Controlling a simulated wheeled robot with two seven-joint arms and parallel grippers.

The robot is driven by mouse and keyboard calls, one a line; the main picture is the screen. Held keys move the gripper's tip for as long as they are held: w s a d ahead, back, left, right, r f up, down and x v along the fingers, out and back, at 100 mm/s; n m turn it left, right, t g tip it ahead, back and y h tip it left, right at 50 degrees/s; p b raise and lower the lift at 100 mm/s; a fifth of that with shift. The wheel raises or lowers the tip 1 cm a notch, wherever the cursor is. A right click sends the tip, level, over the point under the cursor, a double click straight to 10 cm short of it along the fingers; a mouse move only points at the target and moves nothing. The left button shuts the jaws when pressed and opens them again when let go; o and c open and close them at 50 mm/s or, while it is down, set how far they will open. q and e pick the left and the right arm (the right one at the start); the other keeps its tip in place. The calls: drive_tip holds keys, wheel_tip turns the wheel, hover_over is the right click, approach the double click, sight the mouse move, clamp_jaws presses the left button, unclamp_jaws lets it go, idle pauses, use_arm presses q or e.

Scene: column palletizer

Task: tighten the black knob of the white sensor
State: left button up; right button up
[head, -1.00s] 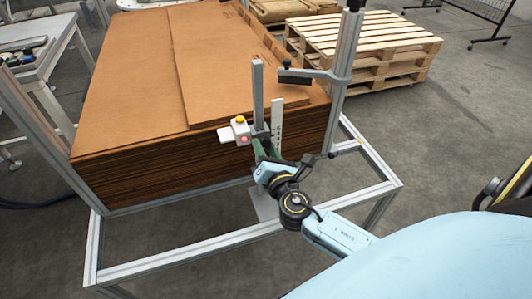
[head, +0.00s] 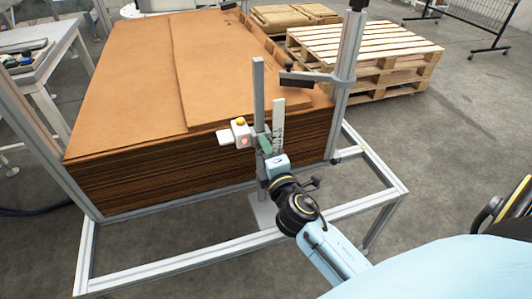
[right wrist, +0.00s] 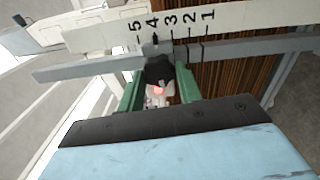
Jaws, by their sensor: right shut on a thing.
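The white sensor (head: 239,133), with a yellow button and a red light, sits on an upright grey post (head: 258,92) in front of the cardboard stack. My right gripper (head: 265,145) is at the post, just right of the sensor. In the right wrist view, its green fingers (right wrist: 158,88) are shut on the black knob (right wrist: 158,70), one on each side. A reddish glow shows between the fingers. The knob is mostly hidden by the gripper in the head view. My left gripper is not in view.
A white scale (right wrist: 240,16) marked 1 to 5 runs beside the post. The cardboard stack (head: 130,175) stands close behind, within a metal frame (head: 180,262). A black-armed bracket (head: 300,80) is to the upper right. Wooden pallets (head: 365,50) stand farther back.

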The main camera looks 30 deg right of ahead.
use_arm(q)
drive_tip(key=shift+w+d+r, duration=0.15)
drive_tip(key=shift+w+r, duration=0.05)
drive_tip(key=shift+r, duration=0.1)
use_arm(e)
drive_tip(key=shift+m, duration=0.7)
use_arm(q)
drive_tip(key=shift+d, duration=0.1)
use_arm(e)
drive_tip(key=shift+r, duration=0.1)
drive_tip(key=o, duration=1)
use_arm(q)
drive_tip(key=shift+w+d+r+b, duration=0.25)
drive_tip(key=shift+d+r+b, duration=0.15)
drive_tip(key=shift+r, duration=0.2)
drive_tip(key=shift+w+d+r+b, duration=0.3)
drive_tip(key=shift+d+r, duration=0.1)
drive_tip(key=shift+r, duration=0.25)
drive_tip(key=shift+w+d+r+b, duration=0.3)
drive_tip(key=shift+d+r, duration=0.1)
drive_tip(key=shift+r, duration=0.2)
use_arm(e)
drive_tip(key=v, duration=1.3)
drive_tip(key=shift+s, duration=0.15)
drive_tip(key=shift+a, duration=0.1)
